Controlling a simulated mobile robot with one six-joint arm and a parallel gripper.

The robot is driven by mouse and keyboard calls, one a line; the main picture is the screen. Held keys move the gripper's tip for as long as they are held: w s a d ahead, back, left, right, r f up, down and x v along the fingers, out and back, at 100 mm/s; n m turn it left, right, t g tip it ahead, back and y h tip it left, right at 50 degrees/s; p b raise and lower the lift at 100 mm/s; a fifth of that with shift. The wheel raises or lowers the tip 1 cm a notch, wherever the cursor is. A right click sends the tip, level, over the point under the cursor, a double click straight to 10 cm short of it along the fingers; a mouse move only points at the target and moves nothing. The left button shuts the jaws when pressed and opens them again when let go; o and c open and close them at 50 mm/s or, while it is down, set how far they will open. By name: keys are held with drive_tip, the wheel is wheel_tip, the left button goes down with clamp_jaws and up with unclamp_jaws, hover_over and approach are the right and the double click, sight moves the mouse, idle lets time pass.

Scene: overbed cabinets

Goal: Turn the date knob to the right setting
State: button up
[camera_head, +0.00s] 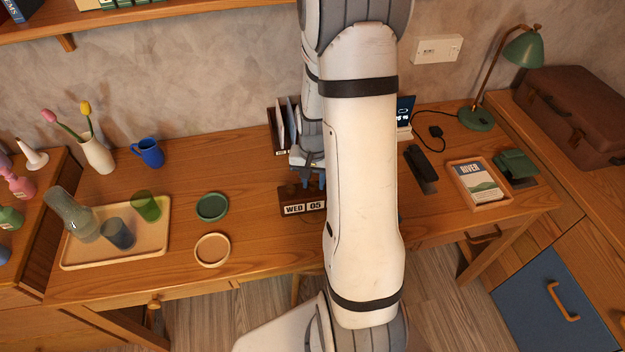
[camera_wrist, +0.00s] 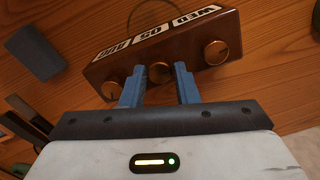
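A dark brown wooden block calendar (camera_head: 290,197) stands on the desk, partly hidden by my arm; its visible cards read WED and 05. In the wrist view the calendar (camera_wrist: 125,68) shows three cards, WED, 05 and what looks like AUG, with three round brass knobs in a row. The middle knob (camera_wrist: 160,72) is in line with the 05 card (camera_wrist: 151,32). My gripper (camera_wrist: 160,78) has its two blue fingers apart, one on each side of the middle knob. A small gap seems to show around the knob; contact cannot be told.
The outer knobs (camera_wrist: 216,52) and (camera_wrist: 111,91) flank the fingers. A letter holder (camera_head: 281,125) stands behind the calendar. A dark handset (camera_head: 421,168) and a tray with a book (camera_head: 480,184) are to the right; coasters (camera_head: 212,250) and a glass tray (camera_head: 115,254) are left.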

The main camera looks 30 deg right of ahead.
sight(314, 184)
drive_tip(key=o, duration=0.4)
drive_tip(key=shift+c, duration=0.2)
wheel_tip(314, 184, up, 8)
drive_tip(key=shift+f, duration=0.1)
idle(0.6)
drive_tip(key=s+a+r+n+t, duration=0.2)
drive_tip(key=s+a+r+n, duration=0.5)
drive_tip(key=s+a+r, duration=0.5)
drive_tip(key=shift+s+a+r+t, duration=0.25)
drive_tip(key=shift+s+r+t, duration=0.15)
drive_tip(key=shift+s+r, duration=0.25)
